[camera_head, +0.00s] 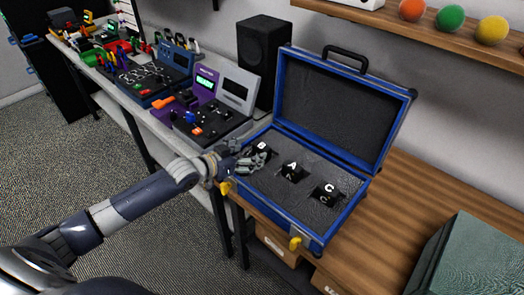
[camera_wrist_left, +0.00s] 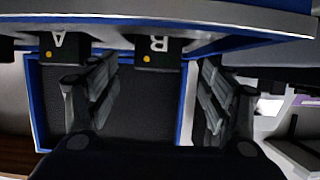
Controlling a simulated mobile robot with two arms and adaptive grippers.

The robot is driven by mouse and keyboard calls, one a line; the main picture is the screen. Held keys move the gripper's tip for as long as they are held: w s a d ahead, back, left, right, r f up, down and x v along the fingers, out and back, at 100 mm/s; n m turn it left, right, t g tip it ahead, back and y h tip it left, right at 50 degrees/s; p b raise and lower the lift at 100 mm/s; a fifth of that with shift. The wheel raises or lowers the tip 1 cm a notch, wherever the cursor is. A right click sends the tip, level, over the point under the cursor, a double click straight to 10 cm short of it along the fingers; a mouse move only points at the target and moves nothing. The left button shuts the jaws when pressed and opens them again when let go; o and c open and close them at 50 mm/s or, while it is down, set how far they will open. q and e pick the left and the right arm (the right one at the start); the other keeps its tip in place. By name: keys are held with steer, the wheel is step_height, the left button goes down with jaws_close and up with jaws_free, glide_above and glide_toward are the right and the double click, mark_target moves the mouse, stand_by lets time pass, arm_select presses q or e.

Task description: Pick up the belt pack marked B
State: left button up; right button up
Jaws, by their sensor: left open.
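The belt pack marked B (camera_head: 262,149) is a small black block with a white letter, in the left part of the open blue case (camera_head: 312,240). In the left wrist view, belt pack B (camera_wrist_left: 158,55) shows a yellow dot and appears between the two fingers, with gaps on both sides. My left gripper (camera_head: 247,160) is open at the case's left side, right by B, partly covering it. It also shows in the left wrist view (camera_wrist_left: 158,75). Whether the fingers reach down around B or stay short of it, I cannot tell. My right gripper is not in view.
Belt packs A (camera_head: 292,172) and C (camera_head: 326,193) sit in the same case, right of B. The raised lid (camera_head: 343,108) stands behind. A purple device (camera_head: 205,105) and a black speaker (camera_head: 263,58) are to the left. Bare wood lies right of the case.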

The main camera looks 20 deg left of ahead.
mark_target(259, 147)
arm_select(q)
steer(key=shift+w+d+f, duration=0.15)
steer(key=shift+w, duration=0.2)
steer(key=shift+w+d, duration=0.1)
steer(key=shift+w, duration=0.1)
steer(key=x, duration=0.2)
steer(key=p+x, duration=0.1)
steer(key=shift+w+d+r, duration=0.25)
steer(key=shift+w+d, duration=0.05)
steer(key=shift+w, duration=0.2)
steer(key=shift+w+d+f, duration=0.2)
steer(key=shift+w+f, duration=0.1)
steer(key=shift+w, duration=0.15)
steer(key=shift+s, duration=0.1)
steer(key=shift+c, duration=0.3)
steer(key=c, duration=1.2)
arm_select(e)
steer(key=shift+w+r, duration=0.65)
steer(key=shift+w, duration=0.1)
